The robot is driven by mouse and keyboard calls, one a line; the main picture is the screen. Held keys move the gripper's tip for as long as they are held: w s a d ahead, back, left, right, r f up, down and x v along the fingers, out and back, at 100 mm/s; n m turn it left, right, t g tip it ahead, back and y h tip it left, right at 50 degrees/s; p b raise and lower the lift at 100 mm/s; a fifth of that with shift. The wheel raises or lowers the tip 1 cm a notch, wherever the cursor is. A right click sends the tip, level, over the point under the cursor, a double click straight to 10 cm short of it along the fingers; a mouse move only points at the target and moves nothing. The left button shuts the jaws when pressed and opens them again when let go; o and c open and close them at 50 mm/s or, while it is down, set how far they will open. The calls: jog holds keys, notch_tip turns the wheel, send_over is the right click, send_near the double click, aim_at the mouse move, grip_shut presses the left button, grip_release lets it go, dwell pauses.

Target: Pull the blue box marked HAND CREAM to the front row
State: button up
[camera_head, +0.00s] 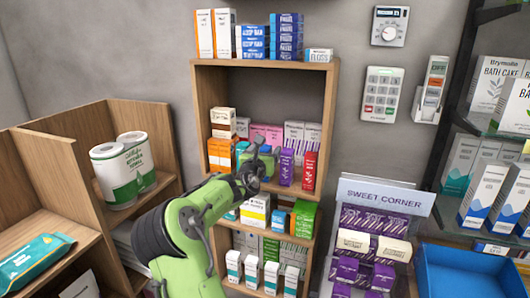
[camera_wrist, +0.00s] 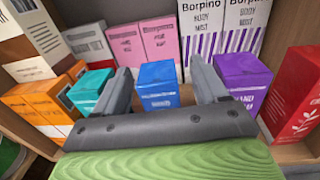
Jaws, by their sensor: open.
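A small blue box (camera_wrist: 158,86) stands between the fingers of my gripper (camera_wrist: 161,72) in the wrist view. Its white lettering is too small to read, and its lower part is hidden by the gripper body. My gripper is open, with one finger on each side of the box. I cannot tell whether the fingers touch it. In the head view my gripper (camera_head: 262,160) reaches into the middle shelf and largely hides the blue box.
A purple box (camera_wrist: 243,80) stands right of the fingers, then a red box (camera_wrist: 295,92). A teal box (camera_wrist: 90,90) and orange boxes (camera_wrist: 38,103) stand left. Pink boxes (camera_wrist: 160,38) and white-and-purple boxes (camera_wrist: 205,25) stand behind. The wooden shelf unit (camera_head: 334,105) has side walls.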

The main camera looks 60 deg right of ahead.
jog(key=v, duration=1.5)
jog(key=shift+s+a, duration=0.2)
jog(key=shift+a, duration=0.15)
